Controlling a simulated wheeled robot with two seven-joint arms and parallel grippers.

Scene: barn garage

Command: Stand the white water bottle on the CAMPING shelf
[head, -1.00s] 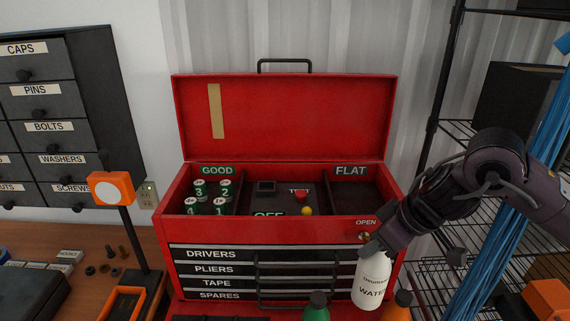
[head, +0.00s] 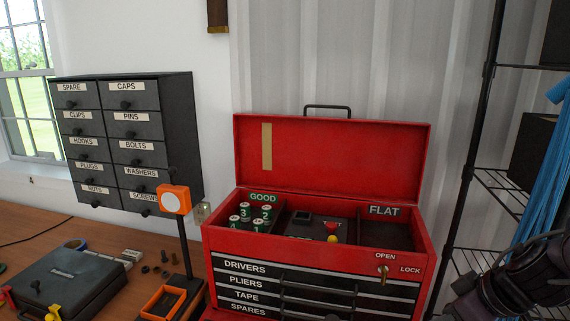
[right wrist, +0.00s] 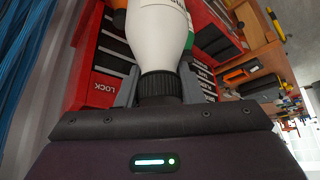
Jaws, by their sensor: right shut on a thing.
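The white water bottle (right wrist: 158,38) shows in the right wrist view, its black cap (right wrist: 160,86) toward the camera. My right gripper (right wrist: 158,92) is shut on the bottle at its cap and neck. In the head view only part of my right arm shows at the lower right, and the bottle is out of that view. A black wire shelf rack (head: 487,180) stands at the right edge of the head view. No CAMPING label is readable. My left gripper is not in view.
An open red toolbox (head: 330,165) with labelled drawers stands in the middle, left of the rack. A dark box (head: 533,140) and blue hanging strands (head: 545,205) are at the rack.

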